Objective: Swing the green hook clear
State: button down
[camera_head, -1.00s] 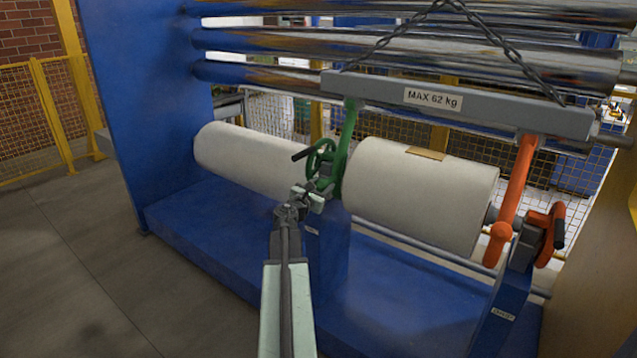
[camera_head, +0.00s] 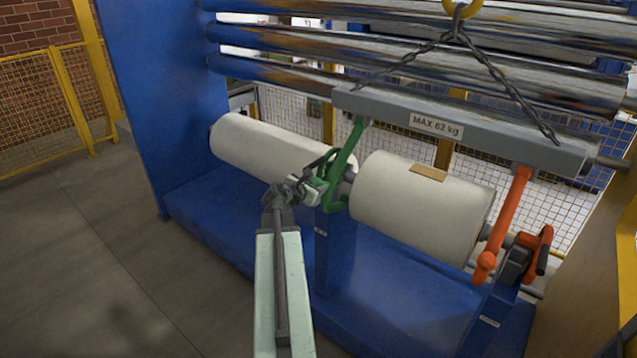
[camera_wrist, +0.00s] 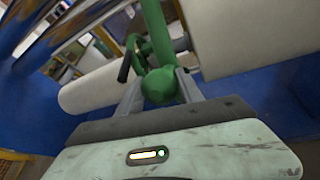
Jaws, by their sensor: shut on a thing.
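The green hook (camera_head: 347,150) hangs from the left end of the grey lifting beam (camera_head: 390,106) and slants down to the left. Its lower end is a round green ball, which shows in the wrist view (camera_wrist: 160,86). My gripper (camera_head: 322,190) is shut on that ball, with one finger on each side of it in the wrist view (camera_wrist: 159,90). The hook's foot lies by the roller shaft between two white rolls; the arm partly hides the contact there. A green handwheel (camera_wrist: 133,55) is close behind and left of the ball.
The right white roll (camera_head: 420,205) and left white roll (camera_head: 265,145) flank the hook. An orange hook (camera_head: 508,215) hangs from the beam's right end beside an orange handwheel (camera_head: 538,250). Chrome rollers (camera_head: 400,50) run above. The blue base (camera_head: 380,300) lies below.

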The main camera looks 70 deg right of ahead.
jog(key=shift+w+r, duration=0.1)
jog(key=shift+r, duration=0.05)
jog(key=c, duration=1.1)
grip_release()
jog(key=o, duration=0.3)
jog(key=shift+a, duration=0.1)
